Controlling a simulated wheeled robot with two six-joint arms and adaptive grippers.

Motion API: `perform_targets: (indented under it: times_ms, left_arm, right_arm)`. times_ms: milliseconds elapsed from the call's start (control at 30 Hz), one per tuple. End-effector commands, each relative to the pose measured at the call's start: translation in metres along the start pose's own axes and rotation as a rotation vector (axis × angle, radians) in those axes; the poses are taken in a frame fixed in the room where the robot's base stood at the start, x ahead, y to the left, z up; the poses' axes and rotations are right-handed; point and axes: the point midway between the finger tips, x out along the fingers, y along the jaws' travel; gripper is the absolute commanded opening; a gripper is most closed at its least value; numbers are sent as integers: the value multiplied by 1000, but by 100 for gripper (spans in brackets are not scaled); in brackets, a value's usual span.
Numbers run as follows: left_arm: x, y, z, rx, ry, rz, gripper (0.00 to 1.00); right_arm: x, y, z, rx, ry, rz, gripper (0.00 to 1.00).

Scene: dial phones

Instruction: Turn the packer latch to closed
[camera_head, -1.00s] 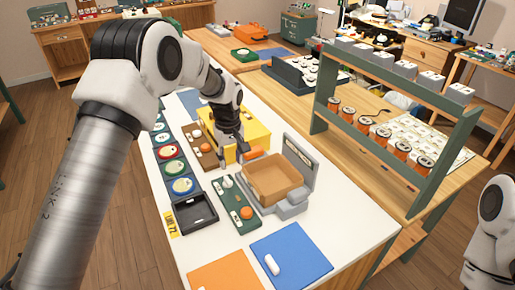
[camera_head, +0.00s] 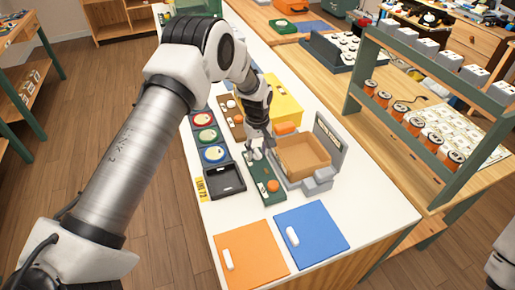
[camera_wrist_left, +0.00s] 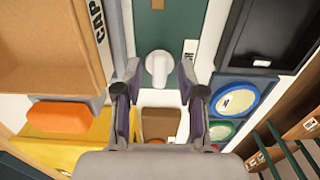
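A green panel (camera_head: 262,171) with an orange button (camera_head: 273,186) lies beside the brown open box (camera_head: 303,155). A white knob, apparently the latch, sits on this panel; it shows in the left wrist view (camera_wrist_left: 158,65). My left gripper (camera_head: 257,151) is at the far end of the panel, pointing down. In the wrist view, the left gripper (camera_wrist_left: 159,77) is open, with one finger on each side of the knob and visible gaps. Whether the fingers are level with the knob is unclear. Only part of my right arm shows at the right edge; its gripper is out of view.
A black tray (camera_head: 226,191) and several round dials stand left of the panel. A yellow box (camera_head: 287,101) and a brown panel are behind. Orange (camera_head: 262,252) and blue (camera_head: 325,245) mats lie in front.

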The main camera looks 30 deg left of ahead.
Motion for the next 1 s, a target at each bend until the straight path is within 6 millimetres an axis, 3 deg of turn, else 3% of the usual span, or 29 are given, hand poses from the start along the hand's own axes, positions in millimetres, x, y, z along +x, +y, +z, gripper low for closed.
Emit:
perform_targets:
  times_ms: [33,100,567,1000]
  left_arm:
    - [0,0,0,0,0,0,19]
    - [0,0,0,0,0,0,0]
    - [0,0,0,36,0,0,0]
    - [-1,0,0,319,1,0,0]
  right_arm:
    - [0,0,0,0,0,0,40]
    - [0,0,0,0,0,0,40]
    - [0,0,0,0,0,0,40]
    - [3,0,0,0,0,0,40]
